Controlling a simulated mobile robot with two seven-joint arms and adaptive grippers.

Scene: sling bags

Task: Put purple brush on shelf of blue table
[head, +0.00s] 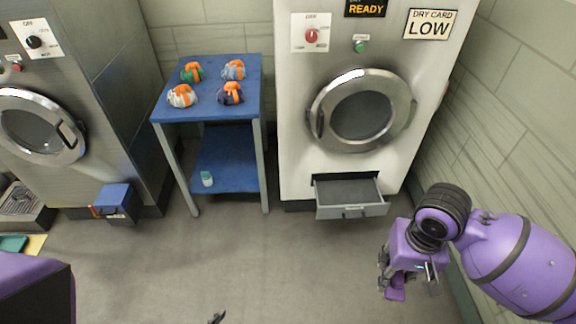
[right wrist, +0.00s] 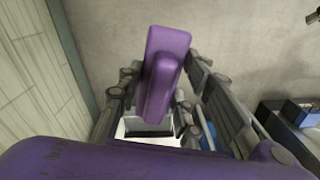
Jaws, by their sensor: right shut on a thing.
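In the head view the brush (head: 395,293) shows below my right gripper (head: 388,276), above the floor at the right. The blue table (head: 207,109) stands at the back, left of the white dryer. Its low blue shelf (head: 235,172) is mostly bare. My right gripper is well right of and in front of the table. Only a dark tip, probably of my left gripper (head: 217,318), shows at the bottom edge.
Several bags with orange straps (head: 183,96) sit on the tabletop. A small white bottle (head: 207,179) stands at the shelf's front left. An open drawer (head: 351,196) juts from the white dryer (head: 358,150). A blue-topped box (head: 114,201) stands left. The middle floor is clear.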

